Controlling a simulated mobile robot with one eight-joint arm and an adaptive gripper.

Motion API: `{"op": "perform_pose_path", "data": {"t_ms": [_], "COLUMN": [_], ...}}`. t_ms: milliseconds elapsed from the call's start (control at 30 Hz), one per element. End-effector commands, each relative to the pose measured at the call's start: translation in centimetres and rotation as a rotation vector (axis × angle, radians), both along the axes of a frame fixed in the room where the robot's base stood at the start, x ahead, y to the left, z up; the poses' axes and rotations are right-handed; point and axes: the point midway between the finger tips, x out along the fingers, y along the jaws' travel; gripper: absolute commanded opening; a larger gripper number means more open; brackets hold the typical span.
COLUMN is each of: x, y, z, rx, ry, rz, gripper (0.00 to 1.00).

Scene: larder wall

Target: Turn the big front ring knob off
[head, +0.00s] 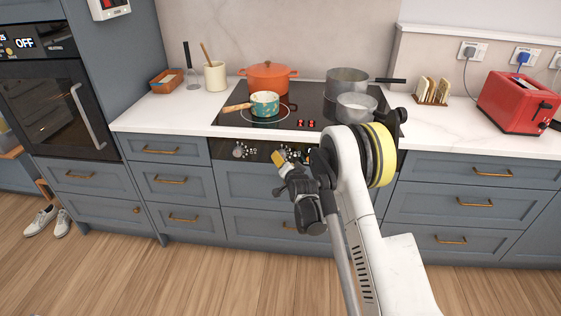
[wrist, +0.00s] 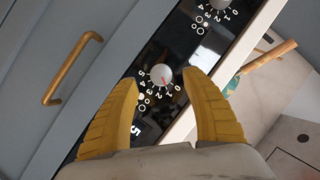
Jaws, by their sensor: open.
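A silver round knob (wrist: 162,75) with a red mark shows on the black control panel (wrist: 130,85) in the wrist view, between and beyond my fingertips. Numbers and ring symbols are printed around it; its exact setting is hard to read. A second knob (wrist: 217,4) is cut off at the top edge. In the head view one knob (head: 240,150) shows left of my gripper (head: 279,158); the arm and gripper partly hide the rest of the panel. My gripper is open and empty, its yellow fingers on either side of the nearer knob, with no visible contact.
The hob (head: 300,120) carries a turquoise pan (head: 265,103), an orange pot (head: 268,77) and grey pots (head: 347,80). Drawers with brass handles (wrist: 72,68) lie below the panel.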

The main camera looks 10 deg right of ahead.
Motion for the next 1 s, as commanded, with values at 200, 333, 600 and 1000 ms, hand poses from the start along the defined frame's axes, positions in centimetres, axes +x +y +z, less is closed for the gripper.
{"op": "perform_pose_path", "data": {"t_ms": [200,333,600,1000], "x": [3.5,4.4,4.7,4.7], "y": [0.1,0.2,0.2,0.2], "z": [-1.3,-1.4,-1.3,-1.3], "rx": [0.000,0.000,0.000,-0.001], "ry": [0.000,0.001,0.001,0.000], "rz": [0.000,0.001,0.001,0.000], "gripper": [0.56,0.56,0.56,0.02]}}
